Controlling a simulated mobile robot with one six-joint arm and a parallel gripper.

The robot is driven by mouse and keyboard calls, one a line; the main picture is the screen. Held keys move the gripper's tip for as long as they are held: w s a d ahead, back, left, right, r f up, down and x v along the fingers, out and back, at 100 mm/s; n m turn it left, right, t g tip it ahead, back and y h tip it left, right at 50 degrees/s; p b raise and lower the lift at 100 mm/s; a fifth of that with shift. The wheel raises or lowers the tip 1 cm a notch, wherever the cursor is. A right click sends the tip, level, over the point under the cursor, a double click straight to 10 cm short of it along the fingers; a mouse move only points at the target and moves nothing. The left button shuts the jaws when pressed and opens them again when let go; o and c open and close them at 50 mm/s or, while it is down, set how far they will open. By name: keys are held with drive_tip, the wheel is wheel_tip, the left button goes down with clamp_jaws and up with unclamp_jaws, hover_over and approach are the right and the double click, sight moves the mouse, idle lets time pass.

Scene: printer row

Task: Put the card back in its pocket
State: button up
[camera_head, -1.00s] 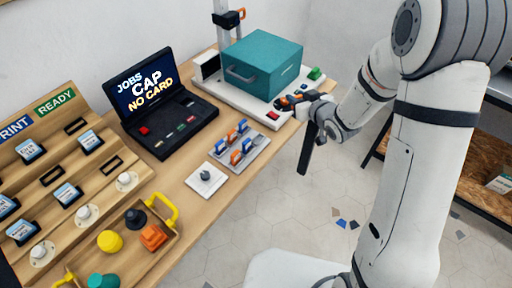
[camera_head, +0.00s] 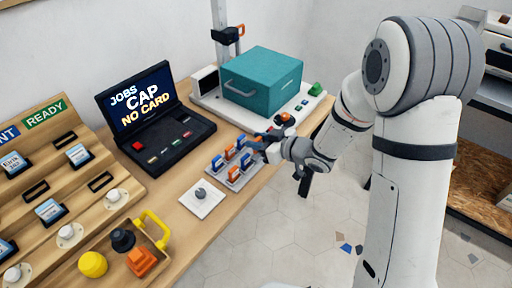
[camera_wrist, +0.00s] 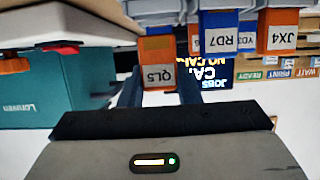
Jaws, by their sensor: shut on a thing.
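My gripper (camera_head: 262,146) is at the back right of a grey card rack (camera_head: 232,184) on the bench. The rack holds several blue and orange cards. In the wrist view, which looks upside down, my gripper (camera_wrist: 158,88) has a finger on each side of an orange card labelled QL5 (camera_wrist: 157,72) and is shut on it. The card's far end meets grey rack parts; I cannot tell how deep it sits. Beside it are a blue card RD7 (camera_wrist: 217,45) and an orange card JX4 (camera_wrist: 277,36).
A teal printer box (camera_head: 262,85) stands on a white base behind my gripper. A black laptop-like console (camera_head: 165,135) reads "JOBS CAP NO CARD". A white plate with a knob (camera_head: 202,196) is in front of the rack. A wooden display (camera_head: 60,190) and tray fill the left.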

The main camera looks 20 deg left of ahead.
drive_tip(key=shift+f, duration=1.2)
drive_tip(key=shift+f+b, duration=0.25)
drive_tip(key=shift+b, duration=0.05)
drive_tip(key=o, duration=0.7)
drive_tip(key=shift+r, duration=0.1)
drive_tip(key=shift+o, duration=0.2)
drive_tip(key=shift+r, duration=0.15)
